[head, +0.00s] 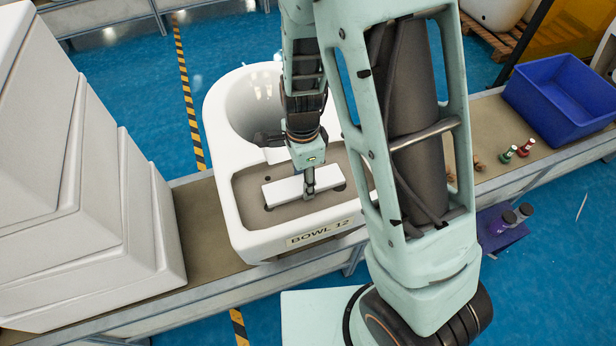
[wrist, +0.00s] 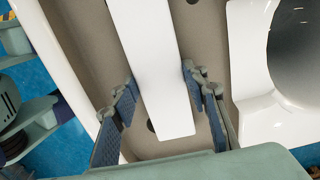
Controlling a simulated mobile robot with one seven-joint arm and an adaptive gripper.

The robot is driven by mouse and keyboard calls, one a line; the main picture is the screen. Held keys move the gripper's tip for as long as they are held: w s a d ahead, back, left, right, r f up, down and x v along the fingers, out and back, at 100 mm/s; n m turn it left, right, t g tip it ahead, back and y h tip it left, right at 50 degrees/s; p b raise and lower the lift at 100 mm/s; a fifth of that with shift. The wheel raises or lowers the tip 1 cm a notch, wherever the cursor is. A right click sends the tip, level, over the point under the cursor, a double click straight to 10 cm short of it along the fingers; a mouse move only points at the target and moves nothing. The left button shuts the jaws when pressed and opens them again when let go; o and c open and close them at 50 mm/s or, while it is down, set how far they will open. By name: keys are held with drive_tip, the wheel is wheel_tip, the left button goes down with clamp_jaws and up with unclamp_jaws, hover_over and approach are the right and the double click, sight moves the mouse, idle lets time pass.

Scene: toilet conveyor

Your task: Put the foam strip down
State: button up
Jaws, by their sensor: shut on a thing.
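The foam strip (head: 285,191) is a flat white bar over the grey-brown recessed deck of the white toilet bowl (head: 240,228) labelled BOWL 12. In the head view my gripper (head: 309,190) points down at the strip's right part. In the wrist view my gripper (wrist: 159,77) has a blue-padded finger on each side of the strip (wrist: 150,45) and is shut on it. The strip runs lengthwise between the fingers, above the recess floor, where dark round holes show. I cannot tell whether its underside touches the deck.
The bowl stands on a conveyor (head: 205,235). Stacked white ceramic pieces (head: 85,190) rise at the left. A blue bin (head: 565,95) and small green (head: 508,154) and red (head: 526,147) items are at the right. The bowl's opening (head: 255,100) lies behind the deck.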

drive_tip(key=shift+s+a+r, duration=0.1)
drive_tip(key=shift+f, duration=0.25)
drive_tip(key=o, duration=0.9)
drive_tip(key=shift+o, duration=0.2)
drive_tip(key=shift+r, duration=0.2)
wheel_tip(320, 180, up, 12)
drive_tip(key=shift+p, duration=0.35)
